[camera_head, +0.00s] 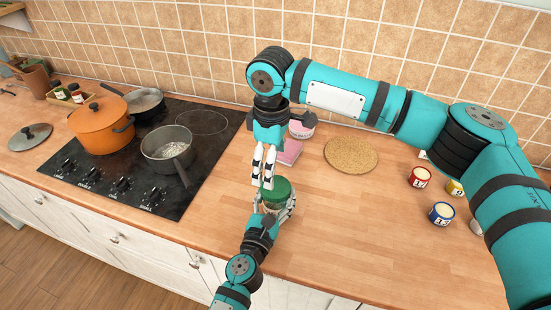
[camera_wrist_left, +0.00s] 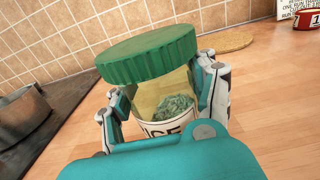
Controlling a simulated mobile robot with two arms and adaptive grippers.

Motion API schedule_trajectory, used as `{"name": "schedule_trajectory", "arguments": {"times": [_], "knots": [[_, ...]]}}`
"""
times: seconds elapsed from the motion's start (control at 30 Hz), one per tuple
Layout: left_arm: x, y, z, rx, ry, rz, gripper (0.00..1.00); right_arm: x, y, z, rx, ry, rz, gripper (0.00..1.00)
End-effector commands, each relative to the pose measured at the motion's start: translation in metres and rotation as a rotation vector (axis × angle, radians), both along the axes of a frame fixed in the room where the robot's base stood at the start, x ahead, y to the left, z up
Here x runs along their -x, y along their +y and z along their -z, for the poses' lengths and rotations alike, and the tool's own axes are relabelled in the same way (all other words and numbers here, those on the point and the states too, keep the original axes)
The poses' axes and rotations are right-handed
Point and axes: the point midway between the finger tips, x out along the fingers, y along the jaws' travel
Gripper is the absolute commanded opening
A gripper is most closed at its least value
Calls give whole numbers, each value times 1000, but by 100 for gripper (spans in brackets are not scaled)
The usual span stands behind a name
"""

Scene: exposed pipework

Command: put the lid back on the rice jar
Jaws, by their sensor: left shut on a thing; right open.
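The green ribbed lid (camera_head: 278,191) is at the top of the rice jar; in the wrist view the lid (camera_wrist_left: 150,54) looks a little tilted and offset to the left. I cannot tell if it is fully seated. The jar (camera_wrist_left: 160,108) is see-through, with pale green contents and a label partly reading "ICE". It stands upright on the counter, its lower part hidden by my gripper. My left gripper (camera_head: 274,207) is shut around the jar body, one finger on each side. My right gripper (camera_head: 264,166) is open and empty, pointing down beside the lid's far left edge.
A pink box (camera_head: 289,152) and a pink-white container (camera_head: 302,129) stand behind the jar. A round cork mat (camera_head: 351,154) lies to the right, with small numbered tins (camera_head: 420,177) beyond. The hob with a grey saucepan (camera_head: 168,148) is left.

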Motion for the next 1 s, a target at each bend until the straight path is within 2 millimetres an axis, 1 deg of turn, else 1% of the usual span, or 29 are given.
{"name": "schedule_trajectory", "arguments": {"times": [0.03,0.1,0.2,0.3,0.43,0.77,0.87,1.0], "knots": [[0,0,2,-1,3,0,0,-1,-2,-1,2,0,-84,89],[0,0,2,-1,3,0,0,-1,-3,-2,3,4,-196,89],[0,0,2,-1,3,0,0,-1,-5,-2,3,8,-315,89],[0,0,2,-1,3,0,0,-1,-7,-3,3,10,-388,89],[0,0,1,-1,3,0,0,-1,-7,-2,3,13,-426,89],[0,0,1,-1,2,0,0,-1,-7,-1,2,13,-427,89],[0,0,1,-1,2,0,0,-1,-7,5,2,13,-427,89],[0,0,1,-1,2,0,0,-1,-7,25,3,14,-426,89]]}}
